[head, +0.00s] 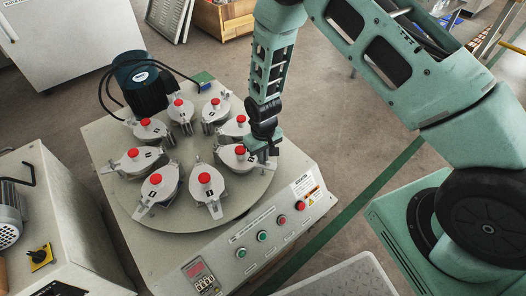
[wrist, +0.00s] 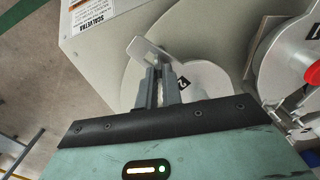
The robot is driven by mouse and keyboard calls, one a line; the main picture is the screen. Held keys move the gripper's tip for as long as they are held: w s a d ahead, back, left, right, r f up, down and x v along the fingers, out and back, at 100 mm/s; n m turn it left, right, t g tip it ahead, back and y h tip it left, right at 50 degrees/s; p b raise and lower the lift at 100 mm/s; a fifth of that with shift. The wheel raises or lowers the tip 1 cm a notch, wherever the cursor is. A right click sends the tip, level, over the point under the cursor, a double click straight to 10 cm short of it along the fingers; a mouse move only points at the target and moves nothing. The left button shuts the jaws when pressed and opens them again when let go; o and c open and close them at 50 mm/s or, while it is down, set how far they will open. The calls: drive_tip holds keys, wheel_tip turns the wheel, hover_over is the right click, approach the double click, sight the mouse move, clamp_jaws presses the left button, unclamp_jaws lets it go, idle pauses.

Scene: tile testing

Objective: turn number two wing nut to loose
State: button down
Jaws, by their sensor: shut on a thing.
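The number two jar (head: 232,163) sits on the round turntable at the side nearest my arm, with a red knob on its lid. In the wrist view its pale lid (wrist: 205,78) carries a black number mark. A flat grey wing nut (wrist: 148,52) sticks out from the lid's edge. My gripper (wrist: 160,78) is shut on this wing nut, with its two grey fingers close together around it. In the head view my gripper (head: 268,146) is at the jar's right edge and hides most of the wing nut.
Several similar red-knobbed jars stand around the turntable (head: 250,203), one close beside at right in the wrist view (wrist: 290,60). A blue-black motor (head: 140,85) stands behind. The machine's front panel has buttons and a display (head: 199,275).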

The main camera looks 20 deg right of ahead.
drive_tip(key=n+p, duration=0.2)
drive_tip(key=n, duration=0.2)
drive_tip(key=shift+r, duration=0.1)
drive_tip(key=shift+n+p, duration=0.4)
drive_tip(key=shift+n, duration=1.2)
drive_tip(key=c, duration=1.6)
unclamp_jaws()
drive_tip(key=shift+o, duration=0.2)
wheel_tip(320, 180, up, 17)
drive_tip(key=p, duration=0.3)
